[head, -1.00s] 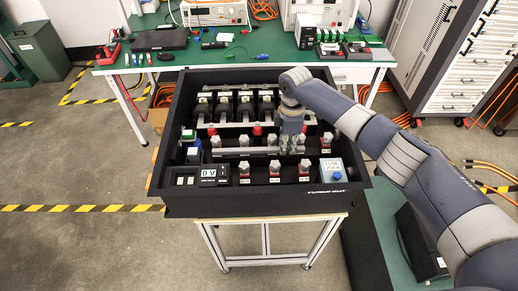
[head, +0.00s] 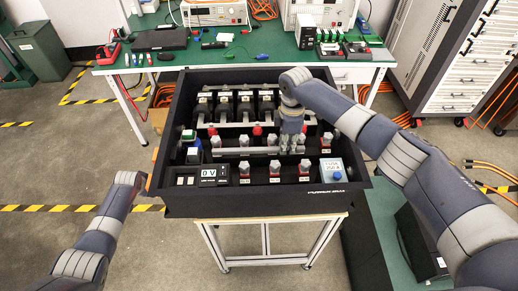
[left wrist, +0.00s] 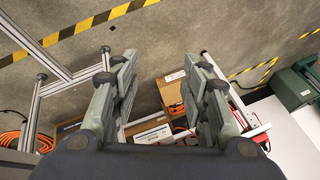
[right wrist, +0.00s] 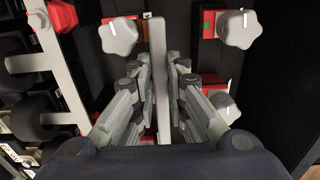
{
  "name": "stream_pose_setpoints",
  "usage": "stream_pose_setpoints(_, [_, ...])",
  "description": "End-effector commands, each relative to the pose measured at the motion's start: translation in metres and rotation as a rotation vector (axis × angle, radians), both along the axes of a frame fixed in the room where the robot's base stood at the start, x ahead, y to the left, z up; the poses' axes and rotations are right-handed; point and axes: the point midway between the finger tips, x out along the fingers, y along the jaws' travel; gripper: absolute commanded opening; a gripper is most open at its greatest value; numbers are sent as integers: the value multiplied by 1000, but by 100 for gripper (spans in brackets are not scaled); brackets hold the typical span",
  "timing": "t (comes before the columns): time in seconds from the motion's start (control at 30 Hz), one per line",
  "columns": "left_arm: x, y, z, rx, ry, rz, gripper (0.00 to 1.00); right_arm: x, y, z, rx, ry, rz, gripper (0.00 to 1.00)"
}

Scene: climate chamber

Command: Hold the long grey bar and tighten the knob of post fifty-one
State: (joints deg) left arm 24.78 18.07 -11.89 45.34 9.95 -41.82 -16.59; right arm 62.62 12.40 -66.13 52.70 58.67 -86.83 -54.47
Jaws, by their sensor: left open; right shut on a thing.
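The long grey bar (head: 240,151) lies across the black box, between rows of posts with pale grey knobs. My right gripper (head: 291,146) points down at its right part. In the right wrist view the fingers (right wrist: 160,80) are shut on the bar (right wrist: 159,55). Lobed knobs (right wrist: 118,37) (right wrist: 239,28) on red bases stand on both sides of it. Post labels are too small to read, so I cannot tell which is fifty-one. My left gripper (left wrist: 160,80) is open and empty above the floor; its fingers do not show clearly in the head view.
The black box (head: 265,203) stands on a light frame (head: 265,232). Its front has a display (head: 209,174) reading 0 V and a blue button (head: 337,177). A green workbench (head: 270,50) with instruments is behind. Floor is free at the left.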

Motion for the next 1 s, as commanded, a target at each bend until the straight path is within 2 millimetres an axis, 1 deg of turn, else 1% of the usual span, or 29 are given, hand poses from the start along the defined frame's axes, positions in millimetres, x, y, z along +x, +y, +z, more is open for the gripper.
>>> stream_pose_setpoints(0.03, [20,3,23,4,-20,-3,42,5,0,5,2,-17,-2,0])
stream_pose_setpoints(0.17, [60,4,75,3,-43,-23,42,6,0,5,2,-17,-2,0])
stream_pose_setpoints(0.2, [71,3,91,1,-49,-29,42,6,0,5,2,-17,-2,0])
stream_pose_setpoints(0.27, [87,-1,116,-3,-55,-44,42,6,0,5,2,-17,-2,0])
stream_pose_setpoints(0.3, [97,-5,133,-8,-58,-56,42,6,0,5,2,-17,-2,0])
stream_pose_setpoints(0.37, [112,-13,159,-16,-61,-76,42,6,0,5,2,-17,-2,0])
stream_pose_setpoints(0.4, [120,-19,176,-21,-59,-91,42,6,0,5,2,-18,-2,0])
stream_pose_setpoints(0.47, [131,-28,202,-28,-56,-116,42,6,0,5,2,-18,-2,0])
stream_pose_setpoints(0.5, [138,-36,220,-32,-52,-136,42,6,0,5,2,-18,-2,0])
stream_pose_setpoints(0.57, [146,-48,246,-41,-44,-168,42,6,0,5,2,-18,-2,0])
stream_pose_setpoints(0.6, [150,-58,263,-44,-35,-192,42,6,0,5,2,-18,-2,0])
stream_pose_setpoints(0.67, [154,-73,289,-50,-20,-232,42,6,0,5,2,-18,-2,0])
stream_pose_setpoints(0.7, [156,-85,305,-54,-6,-262,42,6,0,5,2,-18,-2,0])
stream_pose_setpoints(0.77, [155,-105,327,-57,23,-313,42,6,0,5,2,-18,-2,0])
stream_pose_setpoints(0.8, [153,-121,339,-58,50,-351,42,6,0,5,2,-18,-2,0])
stream_pose_setpoints(0.87, [145,-148,350,-57,104,-414,42,6,0,5,2,-18,-2,0])
stream_pose_setpoints(0.9, [137,-167,353,-55,147,-455,42,6,0,5,2,-18,-2,0])
stream_pose_setpoints(0.97, [123,-193,350,-52,216,-510,42,6,0,5,2,-18,-2,0])
stream_pose_setpoints(1.0, [113,-209,346,-50,261,-543,42,6,0,5,2,-18,-2,0])
